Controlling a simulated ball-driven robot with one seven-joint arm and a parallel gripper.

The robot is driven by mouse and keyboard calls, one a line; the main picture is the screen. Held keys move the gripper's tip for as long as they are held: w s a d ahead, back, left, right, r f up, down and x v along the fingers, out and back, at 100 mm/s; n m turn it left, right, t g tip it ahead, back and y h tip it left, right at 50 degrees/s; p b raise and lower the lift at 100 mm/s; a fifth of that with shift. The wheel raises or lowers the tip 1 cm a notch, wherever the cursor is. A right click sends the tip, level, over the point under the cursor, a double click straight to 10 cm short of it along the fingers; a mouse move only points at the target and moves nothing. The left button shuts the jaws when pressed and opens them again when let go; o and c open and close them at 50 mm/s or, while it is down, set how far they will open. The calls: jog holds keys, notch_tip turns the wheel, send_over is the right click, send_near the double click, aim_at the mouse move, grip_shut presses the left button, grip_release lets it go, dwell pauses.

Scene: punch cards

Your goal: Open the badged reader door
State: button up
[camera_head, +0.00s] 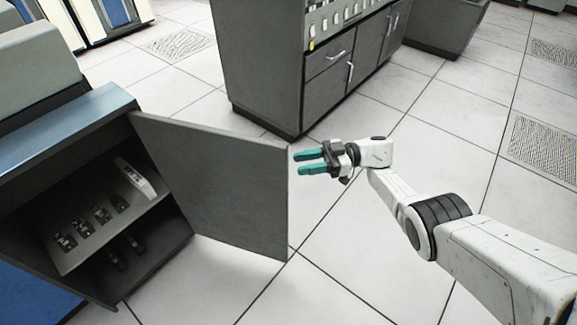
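The reader door (215,185) is a dark grey panel on the cabinet at the left. It stands swung wide open, hinged along the cabinet's right side, with its free edge towards my gripper. No badge shows on the face in view. My gripper (298,163) has teal fingers and is just right of the door's free upper edge. The fingers are parted with a gap between them and hold nothing. I cannot tell whether a fingertip touches the door. The open cabinet (70,187) has a blue-grey top and shows its inside.
Inside the cabinet are a shelf (95,240) with several small dark parts and a pale block (135,178). A grey console cabinet (265,70) with drawers stands behind the door. The tiled floor (420,110) right of it is clear. Floor grilles (545,140) lie at the right.

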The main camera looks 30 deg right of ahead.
jog(key=v, duration=0.3)
jog(key=shift+s+d+b, duration=0.1)
jog(key=shift+d+b, duration=0.15)
jog(key=shift+b, duration=0.05)
dwell(0.3)
